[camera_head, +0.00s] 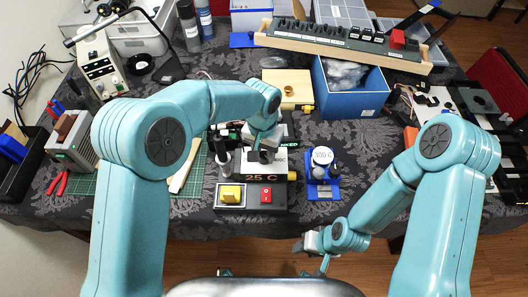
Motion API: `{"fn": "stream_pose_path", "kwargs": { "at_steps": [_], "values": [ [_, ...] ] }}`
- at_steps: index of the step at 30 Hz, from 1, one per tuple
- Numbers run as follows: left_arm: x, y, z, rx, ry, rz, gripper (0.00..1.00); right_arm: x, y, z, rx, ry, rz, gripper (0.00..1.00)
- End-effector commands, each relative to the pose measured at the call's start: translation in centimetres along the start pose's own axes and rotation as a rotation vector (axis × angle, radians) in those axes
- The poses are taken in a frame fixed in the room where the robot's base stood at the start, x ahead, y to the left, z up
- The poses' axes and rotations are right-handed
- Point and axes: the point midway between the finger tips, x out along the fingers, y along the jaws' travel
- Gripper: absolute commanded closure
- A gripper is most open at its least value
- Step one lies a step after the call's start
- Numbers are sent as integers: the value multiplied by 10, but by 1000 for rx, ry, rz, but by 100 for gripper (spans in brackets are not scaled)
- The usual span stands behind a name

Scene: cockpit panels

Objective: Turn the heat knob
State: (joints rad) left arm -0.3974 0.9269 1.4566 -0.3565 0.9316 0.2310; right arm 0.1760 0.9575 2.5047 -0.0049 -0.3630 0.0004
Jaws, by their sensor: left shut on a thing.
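My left gripper (264,156) reaches down over the back of the device, behind the readout. It is shut on a dark upright part there; the arm and fingers hide most of it. The yellow knob is in front of the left gripper and apart from it. My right gripper (314,248) is open and empty, low in front of the table edge.
A blue stand with a round white-topped piece (322,156) is right of the device. A blue box (350,93) and a long keyed panel (345,42) lie behind. Red pliers (58,183) lie on the left. Bare cloth shows right of the blue stand.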

Motion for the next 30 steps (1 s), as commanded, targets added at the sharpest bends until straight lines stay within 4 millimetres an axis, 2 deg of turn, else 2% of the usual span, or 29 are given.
{"fn": "stream_pose_path", "kwargs": {
  "at_steps": [19, 20, 22, 30],
  "values": [
    [-2, 0, -3, 50, 11, 0, 96, 1, 0, 0, 0, 0, 0, 57],
    [-2, 0, -3, 50, 11, 0, 62, 1, 0, 0, 0, 0, 0, 57],
    [-2, 0, -3, 50, 9, 0, 40, 1, 0, 0, 0, 0, 0, 57],
    [-1, 0, -1, 50, 4, 0, 40, 1, 0, 0, 0, 0, 0, 57]
  ]
}}
